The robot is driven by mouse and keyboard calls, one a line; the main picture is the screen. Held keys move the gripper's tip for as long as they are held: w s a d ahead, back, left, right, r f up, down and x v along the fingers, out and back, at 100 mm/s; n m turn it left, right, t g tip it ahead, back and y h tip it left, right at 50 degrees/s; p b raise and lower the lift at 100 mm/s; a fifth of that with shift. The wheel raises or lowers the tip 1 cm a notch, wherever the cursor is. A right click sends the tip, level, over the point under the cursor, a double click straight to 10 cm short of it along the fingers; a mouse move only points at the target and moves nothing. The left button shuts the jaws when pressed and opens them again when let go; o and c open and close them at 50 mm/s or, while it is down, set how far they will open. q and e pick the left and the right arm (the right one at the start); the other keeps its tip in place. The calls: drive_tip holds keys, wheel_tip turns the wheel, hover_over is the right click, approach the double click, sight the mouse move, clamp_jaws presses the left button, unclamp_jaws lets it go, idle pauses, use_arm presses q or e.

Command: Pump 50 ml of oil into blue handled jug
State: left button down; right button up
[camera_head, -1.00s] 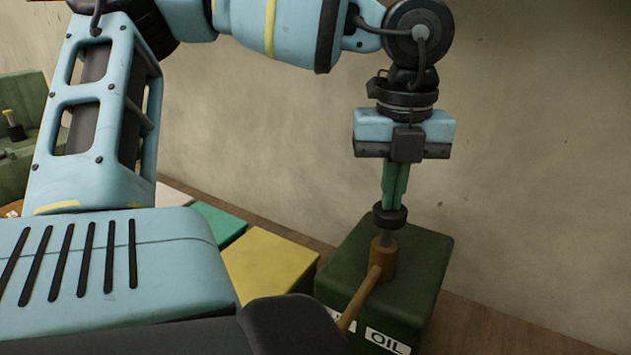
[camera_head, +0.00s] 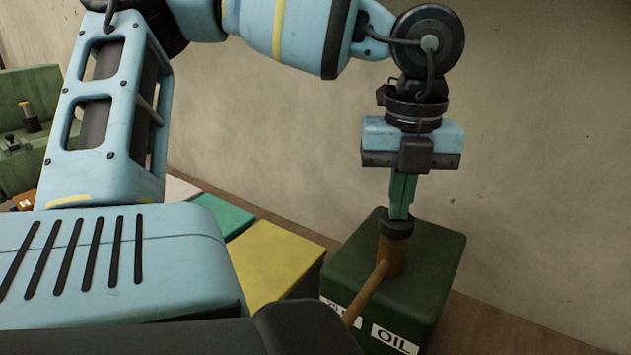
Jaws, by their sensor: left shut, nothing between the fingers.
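A dark green oil dispenser (camera_head: 432,270) with a white OIL label stands at the right by the wall. Its brass pump collar (camera_head: 390,257) and slanting spout rise from its top. The black pump knob (camera_head: 397,229) sits low, right at the collar. My left gripper (camera_head: 400,214) points straight down, its green fingers shut with nothing between them, and their tips touch the top of the knob. The spout's lower end is hidden behind my dark body part at the bottom. The blue handled jug and my right gripper are not in view.
A yellow block (camera_head: 275,262) and a teal block (camera_head: 226,215) stand left of the dispenser. A green machine (camera_head: 28,125) with small levers is at the far left. The wall is close behind the dispenser. Some bare wooden surface shows at lower right.

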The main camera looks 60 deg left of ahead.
use_arm(q)
drive_tip(key=shift+r, duration=0.1)
drive_tip(key=shift+r+p, duration=0.65)
drive_tip(key=shift+r, duration=1.8)
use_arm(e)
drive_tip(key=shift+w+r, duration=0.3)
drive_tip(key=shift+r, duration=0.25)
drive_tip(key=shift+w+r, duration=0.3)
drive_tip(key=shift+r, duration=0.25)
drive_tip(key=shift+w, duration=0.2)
use_arm(q)
drive_tip(key=shift+f, duration=0.1)
